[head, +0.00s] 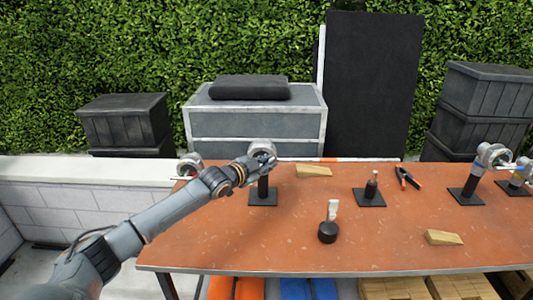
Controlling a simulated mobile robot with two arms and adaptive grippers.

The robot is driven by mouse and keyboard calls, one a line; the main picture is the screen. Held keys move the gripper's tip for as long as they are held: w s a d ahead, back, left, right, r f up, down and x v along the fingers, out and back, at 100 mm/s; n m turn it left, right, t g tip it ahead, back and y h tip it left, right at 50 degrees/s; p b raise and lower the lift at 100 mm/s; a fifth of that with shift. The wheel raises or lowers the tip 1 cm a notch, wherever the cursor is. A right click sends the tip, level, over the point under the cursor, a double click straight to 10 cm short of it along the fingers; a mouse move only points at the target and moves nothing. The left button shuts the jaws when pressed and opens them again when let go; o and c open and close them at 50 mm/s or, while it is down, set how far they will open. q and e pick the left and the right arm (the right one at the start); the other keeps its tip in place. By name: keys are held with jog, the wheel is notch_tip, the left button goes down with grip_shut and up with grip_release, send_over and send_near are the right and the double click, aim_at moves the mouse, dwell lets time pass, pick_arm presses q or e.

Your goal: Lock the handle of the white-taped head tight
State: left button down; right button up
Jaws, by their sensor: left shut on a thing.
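A silver-white round grip head (262,148) sits on a short black post with a square black base (263,198) at the back left of the table. I cannot make out white tape on it at this size. My left gripper (254,163) reaches in from the lower left and is shut at this head, on what appears to be its handle, which the fingers hide. A thin rod with white and orange bands (340,160) runs right from near the head along the table's back edge. My right gripper is not in view.
The front left of the tabletop is clear.

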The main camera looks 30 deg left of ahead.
pick_arm(q)
jog(key=m+g+y+p, duration=0.1)
jog(key=p, duration=0.3)
jog(key=shift+d+m+g, duration=0.1)
jog(key=shift+m+g, duration=0.3)
jog(key=shift+w+f+m+g+y+p, duration=0.1)
jog(key=shift+f+m+g+y+p, duration=0.25)
jog(key=shift+p, duration=0.4)
jog(key=shift+f, duration=0.15)
